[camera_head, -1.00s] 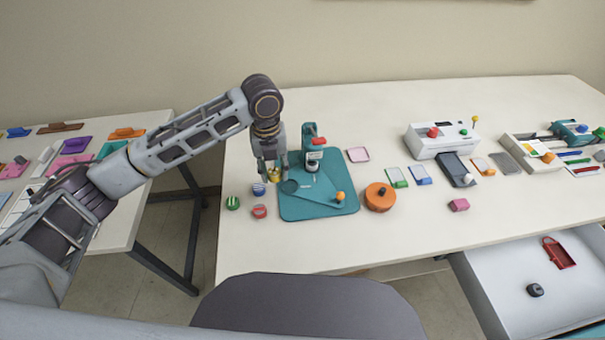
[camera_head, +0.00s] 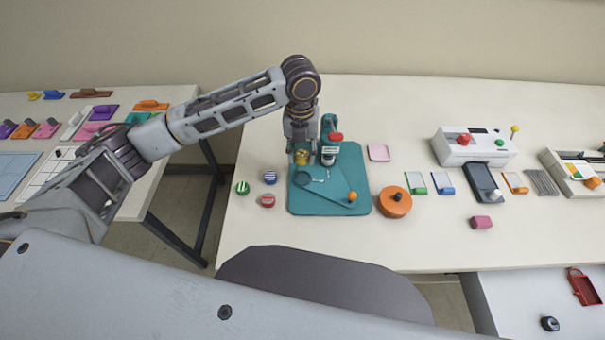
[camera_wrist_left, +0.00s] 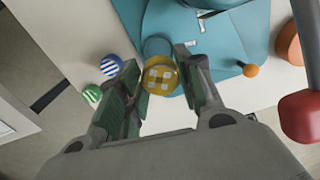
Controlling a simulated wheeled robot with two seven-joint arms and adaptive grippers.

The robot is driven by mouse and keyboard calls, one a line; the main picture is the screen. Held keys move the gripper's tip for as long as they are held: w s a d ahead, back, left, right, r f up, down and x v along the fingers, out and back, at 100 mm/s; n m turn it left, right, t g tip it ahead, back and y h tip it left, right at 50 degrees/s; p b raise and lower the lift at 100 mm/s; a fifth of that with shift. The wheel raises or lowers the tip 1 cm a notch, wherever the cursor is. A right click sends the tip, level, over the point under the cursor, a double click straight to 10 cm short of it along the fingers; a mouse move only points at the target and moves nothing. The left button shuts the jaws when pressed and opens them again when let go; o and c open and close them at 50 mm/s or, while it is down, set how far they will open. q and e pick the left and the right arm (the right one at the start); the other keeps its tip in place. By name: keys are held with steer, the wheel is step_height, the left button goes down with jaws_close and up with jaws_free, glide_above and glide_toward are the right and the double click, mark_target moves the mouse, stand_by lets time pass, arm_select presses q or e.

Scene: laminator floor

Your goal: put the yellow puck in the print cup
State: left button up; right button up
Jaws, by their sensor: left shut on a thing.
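The yellow puck (camera_head: 302,157), with a pale pattern on its face, is between my left gripper's fingers (camera_head: 301,150). The wrist view shows the puck (camera_wrist_left: 161,76) between the two fingertips (camera_wrist_left: 158,82), which are shut on it. It is over the back left part of the teal press base (camera_head: 330,200). A round teal cup-like part (camera_wrist_left: 157,46), which looks like the print cup, is close beside the puck in the wrist view; the puck partly covers it. I cannot tell whether they touch. My right gripper is not in view.
The red-topped press post (camera_head: 335,137) stands close right of my left gripper. An orange-knobbed lever (camera_head: 351,197) lies on the base. Green (camera_head: 243,188), blue (camera_head: 270,178) and red (camera_head: 267,201) striped pucks sit to the left. An orange disc (camera_head: 394,203) is to the right.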

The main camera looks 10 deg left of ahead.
mark_target(301, 154)
arm_select(q)
steer(key=shift+f, duration=2)
steer(key=shift+f, duration=0.1)
steer(key=shift+f, duration=2.45)
steer(key=o, duration=1)
steer(key=shift+f, duration=0.1)
steer(key=shift+c, duration=0.2)
step_height(301, 154, up, 12)
steer(key=shift+a+r, duration=0.15)
